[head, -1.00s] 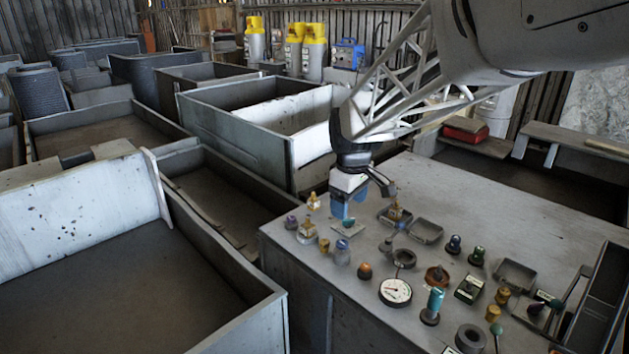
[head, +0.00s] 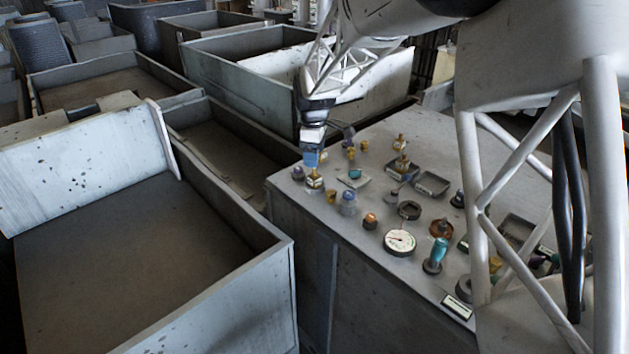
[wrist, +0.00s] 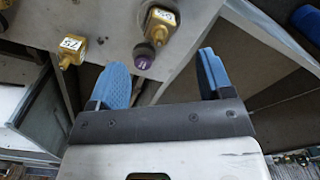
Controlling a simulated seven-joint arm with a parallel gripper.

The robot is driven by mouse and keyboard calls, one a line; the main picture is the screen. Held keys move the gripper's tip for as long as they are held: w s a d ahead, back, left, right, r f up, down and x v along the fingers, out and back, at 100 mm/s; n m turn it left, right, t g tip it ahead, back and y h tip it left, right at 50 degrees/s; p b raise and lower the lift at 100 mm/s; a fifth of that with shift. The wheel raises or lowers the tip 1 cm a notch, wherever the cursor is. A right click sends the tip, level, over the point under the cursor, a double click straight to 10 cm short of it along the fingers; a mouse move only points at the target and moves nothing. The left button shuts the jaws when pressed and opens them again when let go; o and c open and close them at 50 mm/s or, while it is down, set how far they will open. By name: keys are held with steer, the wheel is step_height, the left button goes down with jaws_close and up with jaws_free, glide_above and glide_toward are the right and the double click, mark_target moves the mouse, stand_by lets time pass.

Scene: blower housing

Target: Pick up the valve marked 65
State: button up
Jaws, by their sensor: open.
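A brass valve (wrist: 160,22) with a white label that appears to read 65 stands near the table corner in the wrist view, partly cut by the top edge. A brass valve at the corner in the head view (head: 314,180) seems to be the same one. A purple-topped knob (wrist: 144,54) stands close beside it, nearer to my gripper. A second brass valve (wrist: 71,50), labelled apparently 75, stands to the left. My gripper (wrist: 162,62) is open and empty, its blue fingers apart; in the head view it (head: 311,158) hangs just over the corner valve, contact unclear.
The grey table (head: 385,150) holds several small parts, including a white dial gauge (head: 400,242), a teal-handled piece (head: 437,254) and a small tray (head: 432,184). Large open bins (head: 150,260) stand left of the table. My arm covers its right side.

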mark_target(314, 174)
steer(key=shift+f, duration=1.25)
steer(key=shift+w+f, duration=0.1)
steer(key=shift+f, duration=2.55)
steer(key=c, duration=1.2)
steer(key=shift+r, duration=0.15)
